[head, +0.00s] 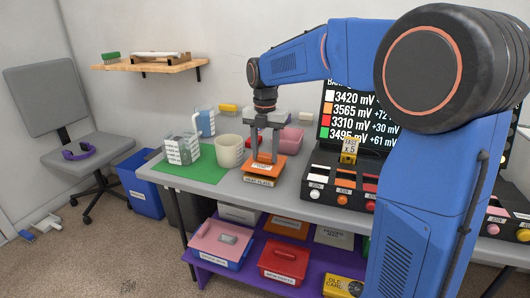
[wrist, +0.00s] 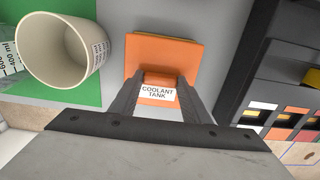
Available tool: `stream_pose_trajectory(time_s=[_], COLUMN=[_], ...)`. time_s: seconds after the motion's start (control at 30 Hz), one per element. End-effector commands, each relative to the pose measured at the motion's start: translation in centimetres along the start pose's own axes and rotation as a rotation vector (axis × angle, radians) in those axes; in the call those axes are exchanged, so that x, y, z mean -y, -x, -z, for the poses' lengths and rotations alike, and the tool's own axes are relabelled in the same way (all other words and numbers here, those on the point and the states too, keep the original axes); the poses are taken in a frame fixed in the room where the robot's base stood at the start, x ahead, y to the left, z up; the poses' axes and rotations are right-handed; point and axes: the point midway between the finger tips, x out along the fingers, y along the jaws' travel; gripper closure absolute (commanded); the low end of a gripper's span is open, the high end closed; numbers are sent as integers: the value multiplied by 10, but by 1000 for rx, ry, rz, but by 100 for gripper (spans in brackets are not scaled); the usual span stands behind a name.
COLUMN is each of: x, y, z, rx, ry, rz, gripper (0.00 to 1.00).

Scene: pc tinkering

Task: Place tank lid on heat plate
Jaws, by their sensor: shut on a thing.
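The tank lid (head: 270,169) is a flat orange plate with a raised block handle, labelled "COOLANT TANK" in the wrist view (wrist: 145,65). My gripper (head: 266,158) points straight down and is shut on the handle; its two fingers also flank it in the wrist view (wrist: 157,98). The heat plate (head: 259,183), with a "HEAT PLATE" label on its front, is directly under the lid on the grey table. The lid looks roughly level and at or very near the plate's top; I cannot tell if they touch. The lid hides most of the plate.
A cream cup (head: 229,151) stands close left of the heat plate; a green mat (head: 190,177) with a clear measuring jug (head: 183,150) lies further left. A black battery panel (head: 337,170) stands close on the right. A pink container (head: 291,139) is behind.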

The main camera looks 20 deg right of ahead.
Motion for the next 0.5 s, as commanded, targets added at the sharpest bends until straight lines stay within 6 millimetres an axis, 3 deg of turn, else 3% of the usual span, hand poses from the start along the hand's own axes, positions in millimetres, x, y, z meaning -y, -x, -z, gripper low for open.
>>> stream_pose_trajectory(time_s=[0.5], x=[0], y=[-6], z=[0], rx=[-1], ry=[0], rz=[1], gripper=[81])
